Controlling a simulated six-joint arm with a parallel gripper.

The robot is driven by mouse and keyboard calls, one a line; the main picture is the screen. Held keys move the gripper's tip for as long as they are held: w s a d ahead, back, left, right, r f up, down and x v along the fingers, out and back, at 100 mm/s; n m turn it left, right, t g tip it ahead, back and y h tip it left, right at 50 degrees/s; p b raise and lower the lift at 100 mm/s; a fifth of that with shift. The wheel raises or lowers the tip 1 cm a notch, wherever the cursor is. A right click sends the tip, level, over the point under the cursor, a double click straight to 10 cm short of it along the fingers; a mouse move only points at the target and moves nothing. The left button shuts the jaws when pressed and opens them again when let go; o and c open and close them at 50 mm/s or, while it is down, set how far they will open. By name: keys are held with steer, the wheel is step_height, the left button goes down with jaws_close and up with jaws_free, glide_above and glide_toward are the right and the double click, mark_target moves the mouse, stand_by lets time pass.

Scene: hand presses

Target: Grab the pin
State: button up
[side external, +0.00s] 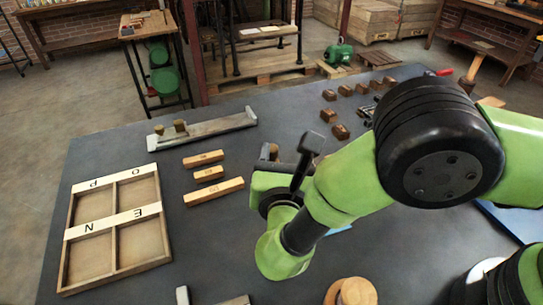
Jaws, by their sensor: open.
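My gripper (272,158) is at the end of the green arm, near the middle of the dark table (110,160). The arm's own wrist covers most of it, and its fingertips are hard to see. Its jaws are open, and I see nothing held between them. I cannot pick out the pin for certain. Small dark metal pieces (366,112) lie at the right rear, partly behind the arm, too small to tell apart.
A wooden four-compartment tray (116,222) with lettered strips lies at left, its visible compartments empty. Three light wooden blocks (213,191) and a long metal-and-wood tool (203,130) lie left of the gripper. Several brown blocks (340,131) stand behind. A round wooden piece (357,292) is in front.

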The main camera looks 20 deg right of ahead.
mark_target(271, 152)
steer(key=a+f+n+y, duration=0.1)
steer(key=s+a+f+n+t, duration=0.1)
steer(key=shift+a+f+n+y, duration=0.1)
steer(key=shift+f+n+y, duration=0.2)
steer(key=shift+y, duration=0.1)
steer(key=shift+w+t, duration=0.3)
steer(key=shift+w, duration=0.1)
steer(key=x, duration=0.9)
steer(key=shift+f, duration=0.2)
steer(key=c, duration=1)
